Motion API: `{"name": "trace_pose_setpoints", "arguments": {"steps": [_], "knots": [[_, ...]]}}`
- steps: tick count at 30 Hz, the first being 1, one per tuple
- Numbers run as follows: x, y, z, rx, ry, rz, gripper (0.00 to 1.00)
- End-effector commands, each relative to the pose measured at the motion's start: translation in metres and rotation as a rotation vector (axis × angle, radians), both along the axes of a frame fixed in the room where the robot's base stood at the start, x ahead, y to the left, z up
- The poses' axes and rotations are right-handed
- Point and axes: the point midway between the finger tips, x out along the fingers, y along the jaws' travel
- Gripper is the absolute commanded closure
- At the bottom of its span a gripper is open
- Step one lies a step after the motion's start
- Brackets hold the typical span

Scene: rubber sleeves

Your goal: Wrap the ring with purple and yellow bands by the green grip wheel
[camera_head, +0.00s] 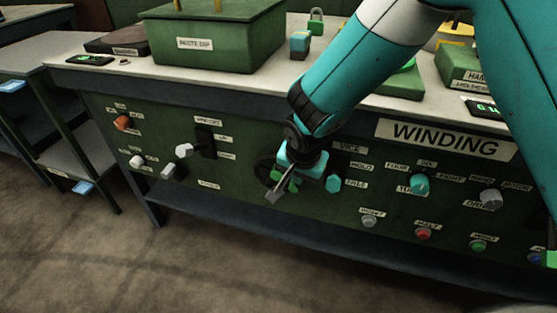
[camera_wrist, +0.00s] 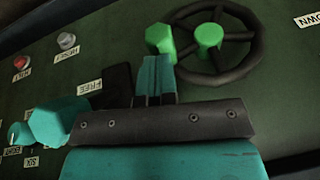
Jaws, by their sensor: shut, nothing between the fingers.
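The wheel is a dark spoked handwheel with a green hub and a green grip knob, on the front panel of the bench. In the wrist view the wheel (camera_wrist: 262,42) shows at the upper middle, with its grip (camera_wrist: 160,38) just beyond my fingertips. My gripper (camera_wrist: 155,72) is shut and empty; I cannot tell whether it touches the grip. In the head view my gripper (camera_head: 277,193) is in front of the wheel (camera_head: 262,171) and hides most of it. I cannot make out a ring with purple and yellow bands in either view.
A teal knob (camera_head: 333,184) by the VICE labels sits close right of my gripper. A lever with a white handle (camera_head: 184,151) is to the left. The panel carries several other knobs and buttons. A green box (camera_head: 215,42) stands on the bench top (camera_head: 135,66). The floor in front is clear.

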Motion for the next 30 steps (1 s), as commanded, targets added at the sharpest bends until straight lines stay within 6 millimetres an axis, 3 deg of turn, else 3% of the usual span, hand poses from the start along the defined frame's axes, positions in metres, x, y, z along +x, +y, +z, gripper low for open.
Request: {"name": "trace_pose_setpoints", "arguments": {"steps": [10,17,24,30], "knots": [[0.001,0.001,0.011,0.000,-0.001,0.000,1.00],[0.001,0.002,0.053,0.002,-0.002,-0.005,1.00],[-0.022,-0.009,0.100,0.002,-0.004,-0.006,1.00],[-0.034,-0.015,0.124,0.000,-0.001,-0.006,1.00]]}}
